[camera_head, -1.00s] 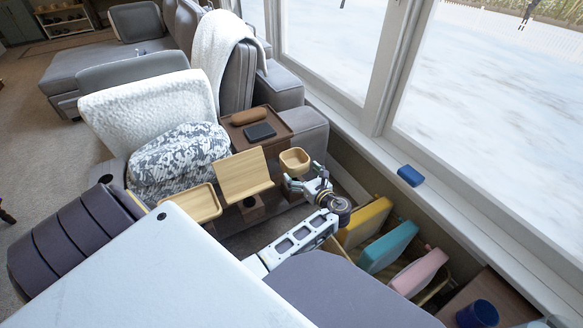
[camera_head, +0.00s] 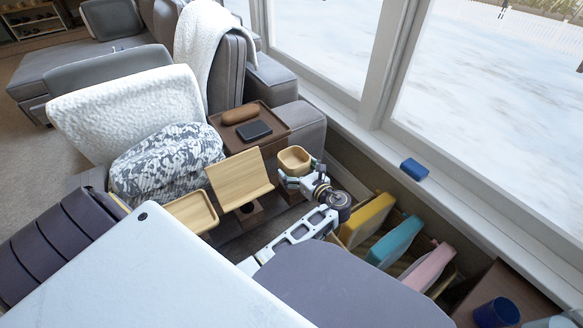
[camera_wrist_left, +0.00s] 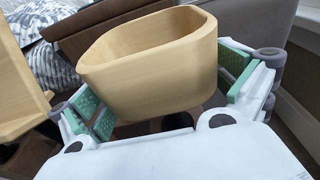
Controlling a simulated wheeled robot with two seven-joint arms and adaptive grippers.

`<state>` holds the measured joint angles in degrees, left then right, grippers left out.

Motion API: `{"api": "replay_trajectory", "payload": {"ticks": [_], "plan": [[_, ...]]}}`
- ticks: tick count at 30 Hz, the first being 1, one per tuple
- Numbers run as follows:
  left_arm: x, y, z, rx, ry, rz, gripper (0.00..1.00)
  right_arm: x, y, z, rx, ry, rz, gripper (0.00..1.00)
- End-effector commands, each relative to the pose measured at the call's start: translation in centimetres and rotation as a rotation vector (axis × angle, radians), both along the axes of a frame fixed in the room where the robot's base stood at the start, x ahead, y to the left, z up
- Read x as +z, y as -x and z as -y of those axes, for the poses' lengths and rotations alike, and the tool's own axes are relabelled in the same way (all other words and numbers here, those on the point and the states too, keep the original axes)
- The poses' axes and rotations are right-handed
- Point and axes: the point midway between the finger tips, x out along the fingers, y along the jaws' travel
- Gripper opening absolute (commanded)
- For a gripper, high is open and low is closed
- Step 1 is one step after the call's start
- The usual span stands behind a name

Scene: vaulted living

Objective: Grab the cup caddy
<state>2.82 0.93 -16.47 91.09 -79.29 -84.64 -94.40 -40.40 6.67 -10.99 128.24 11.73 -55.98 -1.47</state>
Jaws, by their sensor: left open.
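The cup caddy is a light wooden, rounded open box (camera_head: 294,160) in front of the dark wooden side tray in the head view. In the left wrist view the cup caddy (camera_wrist_left: 150,70) fills the middle, upright, with its open top tilted toward the camera. My left gripper (camera_head: 300,175) is right at the caddy's near side. In the left wrist view its green-padded fingers (camera_wrist_left: 160,97) stand spread on either side of the caddy's lower part. Whether the pads touch it cannot be told. My right gripper is not in view.
A wooden stand (camera_head: 240,180) and a shallow wooden tray (camera_head: 192,212) lie left of the caddy. A dark tray table (camera_head: 270,117) holds a brown case and black item. Yellow (camera_head: 367,220), teal (camera_head: 395,241) and pink (camera_head: 428,267) items stand right. A window sill borders the right.

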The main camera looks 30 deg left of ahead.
Motion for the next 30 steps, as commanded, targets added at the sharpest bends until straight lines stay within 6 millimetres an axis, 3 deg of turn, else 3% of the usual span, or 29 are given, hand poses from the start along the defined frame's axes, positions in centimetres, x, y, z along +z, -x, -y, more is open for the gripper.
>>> {"api": "replay_trajectory", "payload": {"ticks": [12,23,30], "plan": [[0.02,0.0,0.01,0.0,0.0,0.0,1.0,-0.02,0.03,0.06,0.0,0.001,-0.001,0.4],[0.02,0.0,-0.01,0.0,0.0,0.0,0.56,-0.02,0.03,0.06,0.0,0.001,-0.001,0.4],[0.12,-0.03,-0.02,-0.001,0.0,0.001,0.56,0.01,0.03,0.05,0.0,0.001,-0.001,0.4]]}}
